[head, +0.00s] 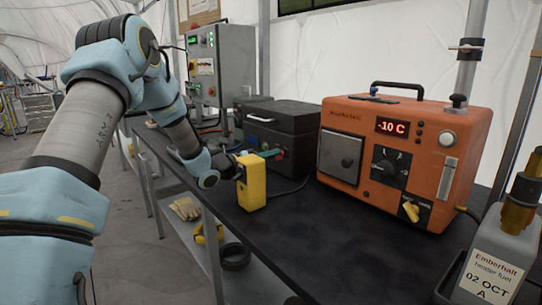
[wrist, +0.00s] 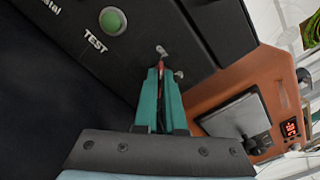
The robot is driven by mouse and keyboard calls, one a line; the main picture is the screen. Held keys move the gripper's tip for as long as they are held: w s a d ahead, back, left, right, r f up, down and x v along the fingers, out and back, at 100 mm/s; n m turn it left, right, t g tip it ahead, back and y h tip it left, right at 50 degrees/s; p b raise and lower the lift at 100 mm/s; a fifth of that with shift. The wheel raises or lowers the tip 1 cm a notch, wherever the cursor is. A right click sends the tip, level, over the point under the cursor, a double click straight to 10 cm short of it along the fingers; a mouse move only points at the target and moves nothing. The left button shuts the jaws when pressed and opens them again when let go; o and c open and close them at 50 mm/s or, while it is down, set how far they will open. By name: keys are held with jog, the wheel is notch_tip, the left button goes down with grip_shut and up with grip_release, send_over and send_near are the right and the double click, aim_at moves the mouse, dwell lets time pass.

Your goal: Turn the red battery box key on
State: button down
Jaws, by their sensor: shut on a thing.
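The black battery box (head: 291,122) stands on the bench left of the orange heater. In the wrist view its dark face (wrist: 135,70) fills the upper left, with a green button and the word TEST. My gripper (wrist: 160,80) has green fingers pointing at this face and is shut on the red key (wrist: 161,66). Only a thin red strip of the key shows between the fingers. Its turn position cannot be told. In the head view my gripper (head: 277,154) is at the box's front, partly behind a yellow block, and the key is hidden.
The yellow block (head: 252,185) stands on the dark bench (head: 290,215) just in front of my gripper. The orange heater (head: 458,150), showing -10 C, is to the right. A grey fuel bottle (head: 492,255) stands at the near right. The bench front is mostly clear.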

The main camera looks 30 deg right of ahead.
jog(key=shift+f+b, duration=0.1)
jog(key=shift+b, duration=0.35)
jog(key=m+b, duration=0.3)
jog(key=b, duration=0.2)
jog(key=shift+f+m, duration=0.2)
jog(key=shift+m, duration=0.2)
jog(key=m+b, duration=0.5)
jog(key=b, duration=0.3)
jog(key=shift+s+f+m, duration=0.1)
jog(key=shift+s+m, duration=0.05)
jog(key=shift+m, duration=0.15)
jog(key=m+b, duration=0.4)
jog(key=b, duration=0.4)
jog(key=m+b, duration=0.2)
jog(key=b, duration=0.2)
jog(key=shift+s+r, duration=0.1)
jog(key=shift+r, duration=0.1)
jog(key=shift+m, duration=0.4)
jog(key=shift+r+b, duration=0.15)
jog(key=shift+b, duration=0.35)
jog(key=c, duration=1)
grip_release()
